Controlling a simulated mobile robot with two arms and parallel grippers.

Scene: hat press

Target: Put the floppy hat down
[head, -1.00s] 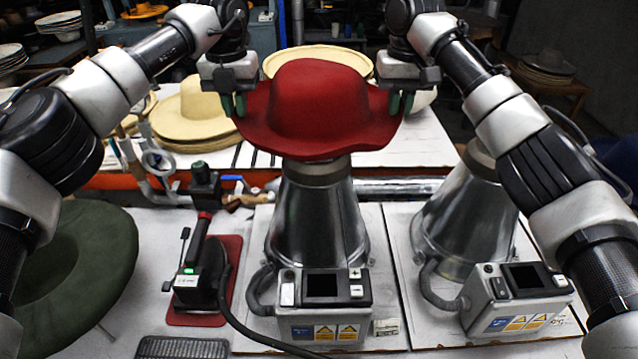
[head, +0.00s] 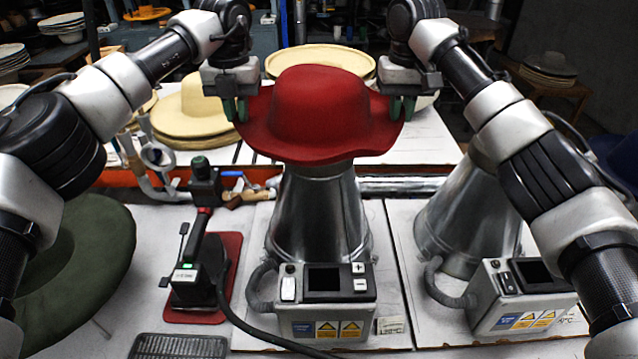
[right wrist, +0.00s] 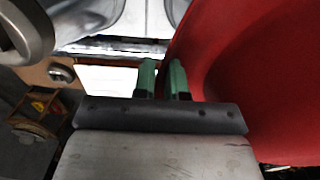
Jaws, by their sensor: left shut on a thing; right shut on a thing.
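The red floppy hat (head: 322,112) is upright over the top of the left metal hat press (head: 318,215), its brim level and drooping at the front. I cannot tell whether it rests on the press or hangs just above it. My left gripper (head: 236,108) is shut on the left edge of the brim. My right gripper (head: 402,106) is shut on the right edge of the brim. In the right wrist view the green fingers (right wrist: 163,78) pinch the edge of the red hat (right wrist: 250,75).
A second metal press (head: 468,215) stands at the right. A green hat (head: 85,255) lies at the left. An iron (head: 197,275) stands on a red mat (head: 228,290) beside the left press. Cream hats (head: 190,112) are stacked on the white table behind.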

